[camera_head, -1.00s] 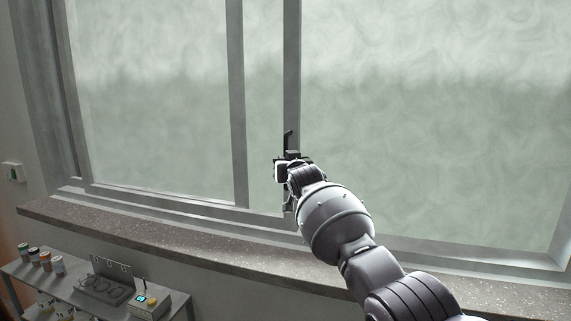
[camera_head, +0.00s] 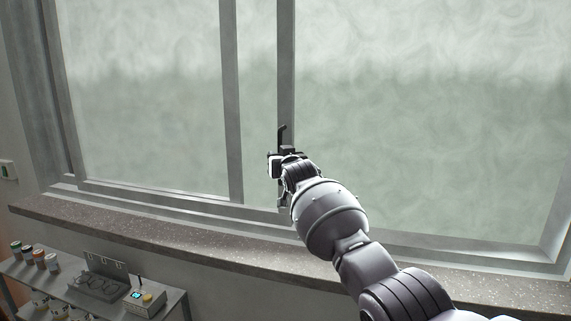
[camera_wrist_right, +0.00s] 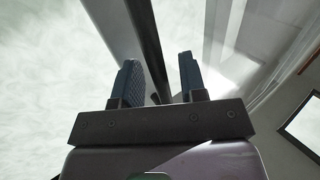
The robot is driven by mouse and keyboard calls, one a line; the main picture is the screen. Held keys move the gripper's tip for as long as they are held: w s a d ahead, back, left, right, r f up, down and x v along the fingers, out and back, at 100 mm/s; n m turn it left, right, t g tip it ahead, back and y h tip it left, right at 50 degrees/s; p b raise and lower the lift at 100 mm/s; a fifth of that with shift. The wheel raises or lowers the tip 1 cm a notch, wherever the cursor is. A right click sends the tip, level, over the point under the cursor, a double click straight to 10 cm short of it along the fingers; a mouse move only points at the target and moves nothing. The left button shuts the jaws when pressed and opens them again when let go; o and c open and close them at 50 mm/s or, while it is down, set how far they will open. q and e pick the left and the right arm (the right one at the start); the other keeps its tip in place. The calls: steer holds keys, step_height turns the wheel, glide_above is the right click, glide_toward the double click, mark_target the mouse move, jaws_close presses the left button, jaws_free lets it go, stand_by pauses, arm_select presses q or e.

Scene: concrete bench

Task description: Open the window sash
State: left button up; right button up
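The window sash (camera_head: 232,120) is a grey-framed frosted pane. Two upright grey bars show near the middle of the window, and the second (camera_head: 286,60) stands just behind my gripper. A thin dark upright handle (camera_head: 282,134) shows above my right gripper (camera_head: 284,153). In the right wrist view, the dark handle bar (camera_wrist_right: 147,40) runs between the two fingers of my right gripper (camera_wrist_right: 160,78). The fingers are apart, with gaps visible beside the bar; contact is not clear. The lower part of the handle is hidden by the gripper. My left gripper is not in view.
A speckled stone sill (camera_head: 150,238) runs below the window, under my right arm. A metal shelf (camera_head: 75,300) at lower left holds several small jars, a rack and a device with a lit display (camera_head: 138,295). A wall switch (camera_head: 7,170) is at far left.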

steer(key=v, duration=1)
steer(key=shift+s, duration=0.3)
stand_by(0.4)
